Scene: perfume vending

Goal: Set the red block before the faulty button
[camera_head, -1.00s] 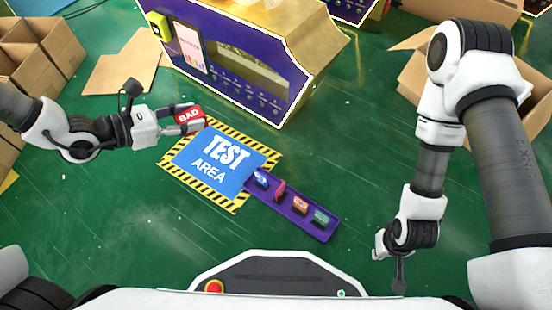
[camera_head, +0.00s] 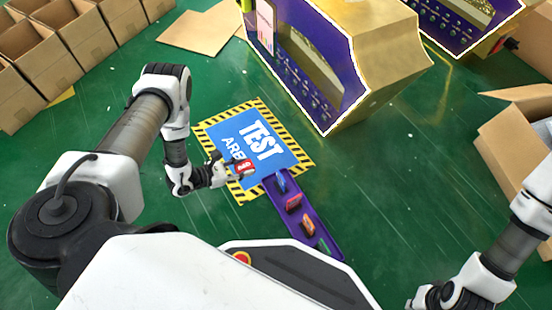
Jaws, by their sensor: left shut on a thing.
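The red block (camera_head: 244,166) with white lettering is held in my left gripper (camera_head: 236,167), which is shut on it over the lower edge of the blue test area mat (camera_head: 269,164). The purple machine (camera_head: 320,65) has a row of small buttons (camera_head: 300,83) along its front face, up and to the right of the gripper. Which button is faulty I cannot tell. The block is apart from the machine. My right gripper (camera_head: 420,300) is at the bottom edge, partly cut off, and its fingers are too unclear to judge.
A purple tray (camera_head: 297,216) with several small coloured items touches the mat's lower right side. Cardboard boxes (camera_head: 40,55) stand at upper left, and an open box (camera_head: 515,145) at right. A second machine (camera_head: 465,30) is at upper right. The green floor between is clear.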

